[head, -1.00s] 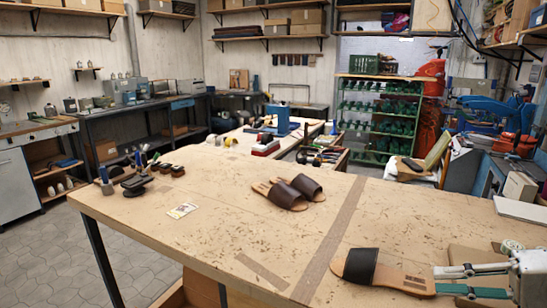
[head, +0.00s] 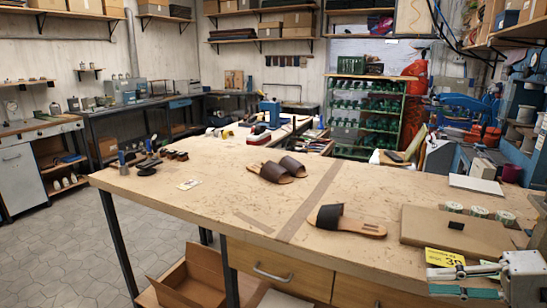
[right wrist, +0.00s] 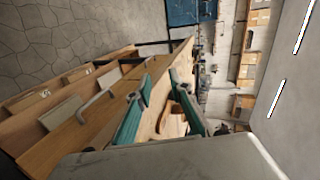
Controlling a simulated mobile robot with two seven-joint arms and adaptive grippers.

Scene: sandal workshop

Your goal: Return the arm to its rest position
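My right gripper (head: 436,276) is at the lower right of the head view, in front of the bench's near edge. Its two fingers are apart with nothing between them; they also show spread in the right wrist view (right wrist: 157,98). A single sandal (head: 330,216) with a dark strap and tan sole lies on the wooden workbench (head: 235,205), left of and beyond the gripper. A pair of dark-strapped sandals (head: 270,172) lies farther back on the bench. My left gripper is not in view.
A flat cardboard piece (head: 425,228) lies at the bench's right, with small rolls (head: 479,212) behind it and a yellow card (head: 440,260) at its front. Drawers (head: 290,275) and an open carton (head: 195,280) sit below the benchtop. Tools (head: 150,163) stand at the left end. Floor at left is clear.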

